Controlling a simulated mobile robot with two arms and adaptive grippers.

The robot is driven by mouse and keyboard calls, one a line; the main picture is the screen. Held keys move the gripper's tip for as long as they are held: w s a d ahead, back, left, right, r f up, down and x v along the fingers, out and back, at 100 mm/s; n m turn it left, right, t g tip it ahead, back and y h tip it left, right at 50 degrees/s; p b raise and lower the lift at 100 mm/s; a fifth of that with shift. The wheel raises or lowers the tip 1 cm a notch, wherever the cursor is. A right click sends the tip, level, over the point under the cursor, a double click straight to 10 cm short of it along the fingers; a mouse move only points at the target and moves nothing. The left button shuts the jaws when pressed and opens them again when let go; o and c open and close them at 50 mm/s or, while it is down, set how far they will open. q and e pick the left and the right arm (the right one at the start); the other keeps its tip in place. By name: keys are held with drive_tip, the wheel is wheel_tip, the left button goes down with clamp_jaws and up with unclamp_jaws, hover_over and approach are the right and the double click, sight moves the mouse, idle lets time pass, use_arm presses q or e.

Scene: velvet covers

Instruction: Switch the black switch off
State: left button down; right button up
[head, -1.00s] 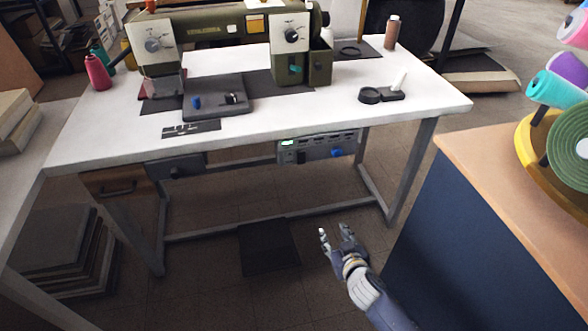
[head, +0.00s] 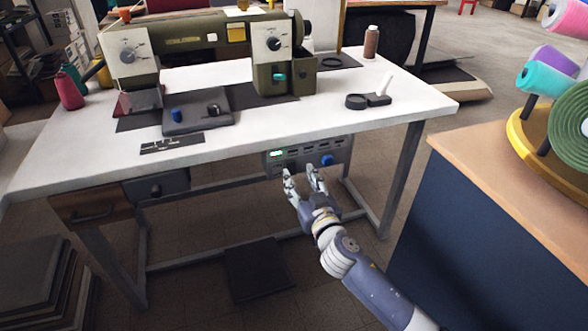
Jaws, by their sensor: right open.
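A grey control panel (head: 343,156) hangs under the front edge of the white table. It bears a lit green indicator (head: 277,153) at its left and a blue knob (head: 327,160) at its right. In the earlier view a small dark switch shows between them; now my fingers cover that spot and I cannot see its state. My right gripper (head: 303,175) is open and empty, its fingers pointing up at the panel's lower part. I cannot tell whether they touch it. My left gripper is not in view.
A green sewing machine (head: 195,40) stands on the white table (head: 75,140). A grey pad (head: 195,125) with a blue and a black knob lies before it. A blue cabinet (head: 440,220) with thread spools on top stands at the right. A table leg (head: 400,180) is right of my arm.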

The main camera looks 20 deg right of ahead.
sight(291, 163)
drive_tip(key=w, duration=0.4)
drive_tip(key=shift+w+a, duration=0.1)
drive_tip(key=shift+w, duration=0.25)
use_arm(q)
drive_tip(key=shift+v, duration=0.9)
use_arm(e)
drive_tip(key=shift+w, duration=0.15)
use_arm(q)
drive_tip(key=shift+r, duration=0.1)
use_arm(e)
clamp_jaws()
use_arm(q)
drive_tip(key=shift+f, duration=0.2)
